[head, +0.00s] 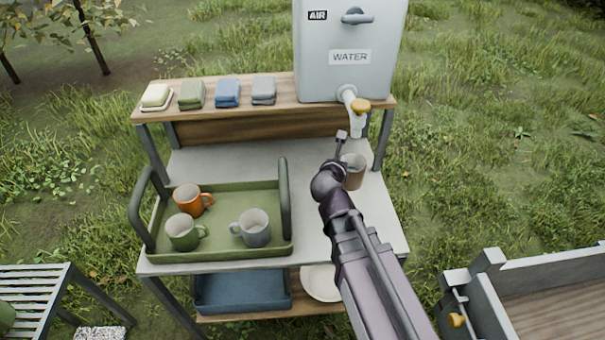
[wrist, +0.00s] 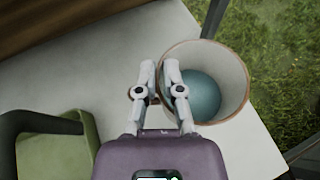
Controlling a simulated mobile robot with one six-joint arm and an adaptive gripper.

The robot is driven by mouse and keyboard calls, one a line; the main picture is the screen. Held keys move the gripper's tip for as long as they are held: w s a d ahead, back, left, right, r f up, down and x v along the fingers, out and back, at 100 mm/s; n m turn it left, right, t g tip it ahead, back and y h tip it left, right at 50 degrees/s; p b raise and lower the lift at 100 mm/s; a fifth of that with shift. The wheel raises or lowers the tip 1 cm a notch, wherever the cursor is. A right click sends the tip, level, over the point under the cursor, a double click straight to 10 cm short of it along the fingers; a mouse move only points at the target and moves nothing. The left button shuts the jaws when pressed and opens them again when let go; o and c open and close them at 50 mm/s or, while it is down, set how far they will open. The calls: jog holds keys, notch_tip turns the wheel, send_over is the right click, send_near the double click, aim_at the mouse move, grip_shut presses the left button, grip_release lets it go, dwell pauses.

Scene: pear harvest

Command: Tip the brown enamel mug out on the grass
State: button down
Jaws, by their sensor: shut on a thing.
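The brown mug (head: 354,174) is at the right end of the grey table, below and in front of the tank's tap. In the wrist view the mug (wrist: 244,88) shows from above, upright or nearly so, with a pale inside and blue-grey liquid in it. My gripper (wrist: 160,68) is shut on its left side at the rim. In the head view my arm hides most of the gripper and part of the mug. I cannot tell whether the mug's base touches the table. Grass (head: 470,150) lies beyond the table's right edge.
A grey water tank (head: 345,80) with a yellow-handled tap (head: 357,108) stands on the shelf above. A green tray (head: 222,200) with orange, green and grey mugs is to the left. A grey-sided wooden bed or cart (head: 545,295) stands at lower right.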

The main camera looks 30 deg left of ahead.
jog(key=shift+r, duration=0.1)
jog(key=shift+r+p, duration=2.2)
jog(key=shift+p, duration=0.1)
jog(key=shift+s+d, duration=0.15)
